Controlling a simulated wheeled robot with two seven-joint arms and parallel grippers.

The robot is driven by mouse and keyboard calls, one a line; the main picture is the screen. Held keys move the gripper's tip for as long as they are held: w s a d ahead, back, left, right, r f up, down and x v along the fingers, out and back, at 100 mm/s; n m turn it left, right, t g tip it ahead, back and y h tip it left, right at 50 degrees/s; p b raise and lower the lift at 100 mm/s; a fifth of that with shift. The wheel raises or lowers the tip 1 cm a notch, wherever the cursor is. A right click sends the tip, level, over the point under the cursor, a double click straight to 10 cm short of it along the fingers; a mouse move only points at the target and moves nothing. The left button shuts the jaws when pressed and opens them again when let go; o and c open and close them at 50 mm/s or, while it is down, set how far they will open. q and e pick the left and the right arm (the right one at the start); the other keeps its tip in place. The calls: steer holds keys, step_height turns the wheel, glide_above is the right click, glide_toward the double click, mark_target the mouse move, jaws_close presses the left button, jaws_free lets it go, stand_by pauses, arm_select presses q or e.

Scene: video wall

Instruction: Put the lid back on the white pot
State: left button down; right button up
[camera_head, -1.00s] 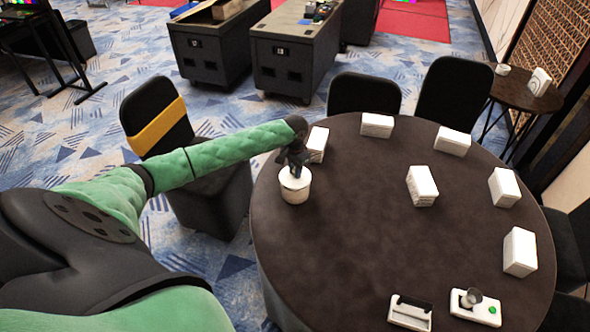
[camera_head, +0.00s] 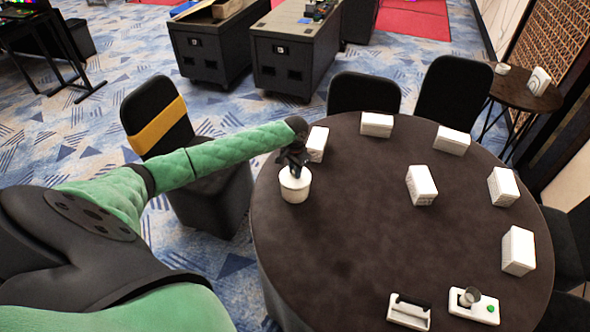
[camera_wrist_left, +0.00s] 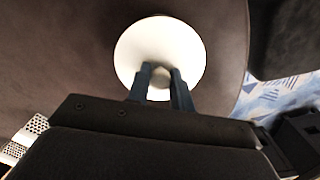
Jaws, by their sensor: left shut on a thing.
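The white pot (camera_head: 295,191) stands on the round dark table (camera_head: 380,240) near its left edge. My left gripper (camera_head: 294,168) is right above the pot and points down. In the left wrist view my left gripper (camera_wrist_left: 160,80) is shut on the knob of the round white lid (camera_wrist_left: 160,45). The lid is at the pot's top in the head view; I cannot tell whether it is fully seated. The lid hides the pot in the wrist view. My right gripper is not in view.
A white box (camera_head: 316,144) stands close behind the pot. Several more white boxes stand around the table, and a white device (camera_head: 474,306) and a white holder (camera_head: 409,312) lie at the front.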

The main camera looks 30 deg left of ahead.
arm_select(q)
steer(key=shift+p, duration=0.45)
stand_by(0.4)
stand_by(0.3)
steer(key=c, duration=0.7)
jaws_free()
steer(key=shift+o, duration=0.2)
steer(key=shift+r+p, duration=1.7)
steer(key=shift+r, duration=1.8)
